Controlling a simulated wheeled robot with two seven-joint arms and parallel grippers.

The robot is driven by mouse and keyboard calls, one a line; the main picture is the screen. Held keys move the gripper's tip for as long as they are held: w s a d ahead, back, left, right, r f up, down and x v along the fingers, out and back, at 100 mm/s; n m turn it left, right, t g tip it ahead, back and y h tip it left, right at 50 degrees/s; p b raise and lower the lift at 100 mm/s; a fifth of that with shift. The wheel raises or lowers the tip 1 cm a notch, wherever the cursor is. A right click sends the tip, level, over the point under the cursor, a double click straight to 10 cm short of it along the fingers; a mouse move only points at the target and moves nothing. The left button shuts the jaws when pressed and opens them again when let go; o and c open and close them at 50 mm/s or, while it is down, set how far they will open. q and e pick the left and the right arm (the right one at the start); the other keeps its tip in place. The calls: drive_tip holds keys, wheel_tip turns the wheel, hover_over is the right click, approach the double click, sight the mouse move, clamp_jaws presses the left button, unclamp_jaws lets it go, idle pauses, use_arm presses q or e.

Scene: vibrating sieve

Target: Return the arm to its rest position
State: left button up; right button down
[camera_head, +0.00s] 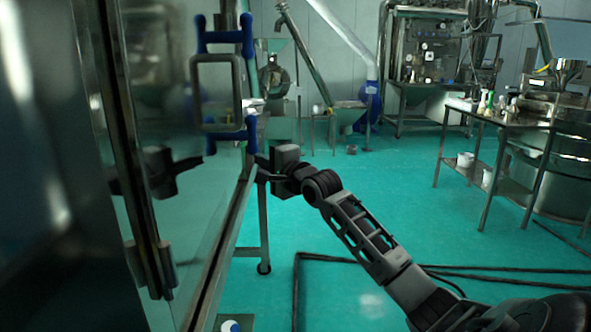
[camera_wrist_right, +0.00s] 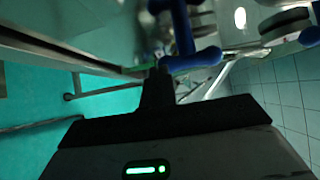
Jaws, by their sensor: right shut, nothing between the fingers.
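My right gripper (camera_head: 260,168) is shut and empty, at the end of my right arm, which reaches in from the lower right. It is beside the edge of a shiny metal panel (camera_head: 220,205), just below a blue handle (camera_head: 249,75). I cannot tell whether it touches the panel. In the right wrist view the dark, closed fingers (camera_wrist_right: 158,85) point toward a blue bar (camera_wrist_right: 195,60) close in front. A dark mirror image of the gripper shows in the panel. My left gripper is not in view.
The panel and its dark frame fill the left side. A metal leg with a castor (camera_head: 264,268) stands below the gripper. Dark cables or pipes (camera_head: 480,272) lie on the green floor. A steel table (camera_head: 500,118) with small items stands right. The middle floor (camera_head: 370,185) is open.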

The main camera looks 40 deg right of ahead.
drive_tip(key=s+b, duration=0.1)
drive_tip(key=s, duration=0.6)
drive_tip(key=shift+s+f, duration=0.15)
drive_tip(key=shift+s, duration=0.15)
drive_tip(key=shift+f, duration=0.1)
drive_tip(key=s+a+f+n+g+y, duration=0.1)
drive_tip(key=s+a+f+n, duration=0.15)
drive_tip(key=a+f, duration=0.4)
drive_tip(key=s+a+f+n+g+y, duration=0.1)
drive_tip(key=a+f+n+g, duration=0.2)
drive_tip(key=f, duration=0.7)
drive_tip(key=s+a+f+n, duration=0.2)
drive_tip(key=a+f+n, duration=0.25)
drive_tip(key=f, duration=0.35)
drive_tip(key=s+a+f+n+g+y, duration=0.1)
drive_tip(key=s+a+f+n, duration=0.5)
drive_tip(key=s+a, duration=0.2)
drive_tip(key=s+a+f+n+g+y, duration=0.1)
drive_tip(key=s+a+f+n+g, duration=0.1)
drive_tip(key=s+a+f+n, duration=0.3)
drive_tip(key=s+a+f, duration=0.2)
drive_tip(key=s+a, duration=0.2)
drive_tip(key=shift+s+a+n+g+y, duration=0.25)
drive_tip(key=shift+n+g+y, duration=0.05)
drive_tip(key=shift+n, duration=0.1)
